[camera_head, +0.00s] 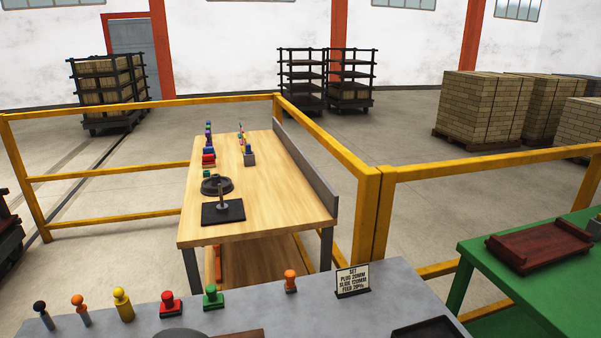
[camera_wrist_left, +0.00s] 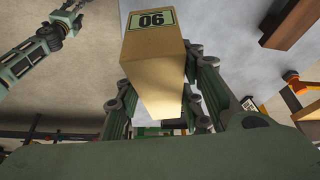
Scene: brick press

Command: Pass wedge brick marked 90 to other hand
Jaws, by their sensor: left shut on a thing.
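In the left wrist view a tan wedge brick (camera_wrist_left: 155,60) sits between the fingers of my left gripper (camera_wrist_left: 160,95), which is shut on it. The brick's end face carries a pale green label whose number appears upside down and reads as 90. My right gripper (camera_wrist_left: 72,18) shows at the upper left of that view, apart from the brick; its fingers are too small to read as open or shut. Neither gripper nor the brick shows in the head view.
In the head view a grey table (camera_head: 250,310) lies in front, with coloured knobs, a sign (camera_head: 352,281) and a dark tray (camera_head: 428,328). Beyond are a wooden bench (camera_head: 280,190) and yellow rails (camera_head: 369,215). A green table (camera_head: 500,255) bears a red-brown tray (camera_head: 540,244).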

